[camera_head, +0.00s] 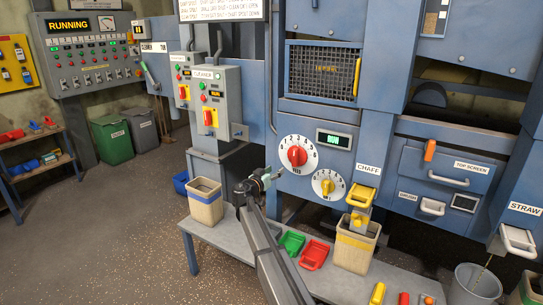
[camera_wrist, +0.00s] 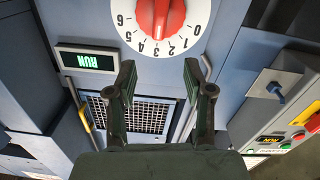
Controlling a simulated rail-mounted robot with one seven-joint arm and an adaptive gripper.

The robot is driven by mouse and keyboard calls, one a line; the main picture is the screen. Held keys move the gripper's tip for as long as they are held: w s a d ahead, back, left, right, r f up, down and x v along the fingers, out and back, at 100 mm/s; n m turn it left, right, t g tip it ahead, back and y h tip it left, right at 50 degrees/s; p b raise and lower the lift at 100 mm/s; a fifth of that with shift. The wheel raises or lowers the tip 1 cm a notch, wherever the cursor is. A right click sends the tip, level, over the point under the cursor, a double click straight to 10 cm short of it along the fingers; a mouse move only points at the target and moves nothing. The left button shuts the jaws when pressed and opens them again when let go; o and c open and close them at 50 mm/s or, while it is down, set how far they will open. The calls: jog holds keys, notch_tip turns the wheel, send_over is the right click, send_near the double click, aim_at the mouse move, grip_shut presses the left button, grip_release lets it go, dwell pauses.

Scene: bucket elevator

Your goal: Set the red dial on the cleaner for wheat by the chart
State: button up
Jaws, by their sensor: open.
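The red dial (camera_head: 297,156) is a red knob on a white numbered disc on the blue cleaner front (camera_head: 345,120). In the wrist view the red knob (camera_wrist: 160,14) is at the top, cut by the frame edge, with 0 to 6 around it. Its visible end lies near 3; I cannot tell its exact setting. My gripper (camera_wrist: 160,80) is open and empty, its fingers apart just short of the disc, not around the knob. In the head view my gripper (camera_head: 267,177) is left of and below the dial. No wheat chart is readable.
A yellow dial (camera_head: 327,187) sits below right of the red one. A green RUN display (camera_head: 333,139) is above right. A text sign (camera_head: 222,9) is cut off at the top. A bench (camera_head: 225,238) below holds bins, a green scoop (camera_head: 291,243) and a red scoop (camera_head: 314,254).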

jog(key=m+p, duration=0.2)
jog(key=p, duration=0.1)
send_near(294, 154)
jog(key=shift+t, duration=0.3)
jog(key=x, duration=1)
jog(key=shift+d+f, duration=0.1)
jog(key=shift+f, duration=0.2)
grip_shut()
